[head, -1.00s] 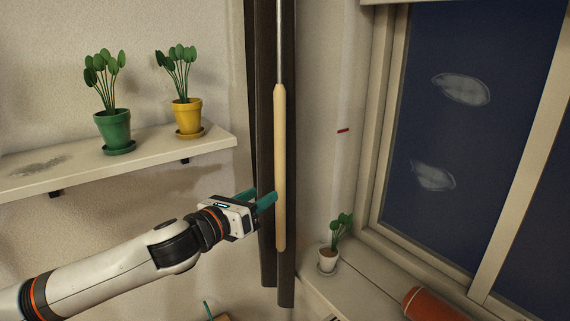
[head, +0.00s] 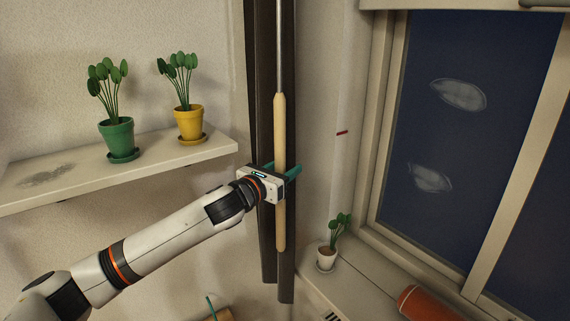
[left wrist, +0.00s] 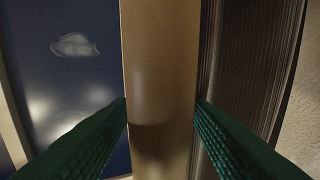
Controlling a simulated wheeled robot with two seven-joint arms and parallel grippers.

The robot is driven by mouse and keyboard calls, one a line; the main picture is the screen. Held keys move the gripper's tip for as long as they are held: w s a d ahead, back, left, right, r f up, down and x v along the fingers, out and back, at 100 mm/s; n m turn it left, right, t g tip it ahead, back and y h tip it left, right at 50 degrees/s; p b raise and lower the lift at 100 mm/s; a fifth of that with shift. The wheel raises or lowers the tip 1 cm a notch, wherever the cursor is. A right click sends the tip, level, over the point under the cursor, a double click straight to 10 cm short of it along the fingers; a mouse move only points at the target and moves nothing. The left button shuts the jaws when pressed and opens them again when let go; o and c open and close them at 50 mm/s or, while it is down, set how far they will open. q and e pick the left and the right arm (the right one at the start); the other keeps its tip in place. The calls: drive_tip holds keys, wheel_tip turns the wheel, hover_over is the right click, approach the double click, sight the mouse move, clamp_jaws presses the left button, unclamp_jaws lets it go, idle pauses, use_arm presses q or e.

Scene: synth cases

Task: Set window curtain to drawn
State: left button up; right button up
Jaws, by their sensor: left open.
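The dark curtain (head: 287,270) hangs bunched in a narrow strip left of the window (head: 455,130). A pale wooden wand (head: 280,120) hangs on a thin metal rod in front of it. My left gripper (head: 281,171) is at the wand's middle, its teal fingers open on either side of it. In the left wrist view the wand (left wrist: 160,70) stands upright between the two fingers, with the curtain (left wrist: 245,70) to its right and the window glass (left wrist: 65,80) to its left. My right gripper is not in view.
A wall shelf (head: 60,190) at the left holds a green pot (head: 118,138) and a yellow pot (head: 189,124) with plants. A small potted plant (head: 328,257) and an orange cylinder (head: 428,305) are on the sill (head: 345,290). Bare wall lies between curtain and window.

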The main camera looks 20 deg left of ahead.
use_arm(q)
drive_tip(key=shift+w, duration=0.25)
drive_tip(key=shift+s, duration=0.1)
clamp_jaws()
drive_tip(key=shift+d, duration=0.1)
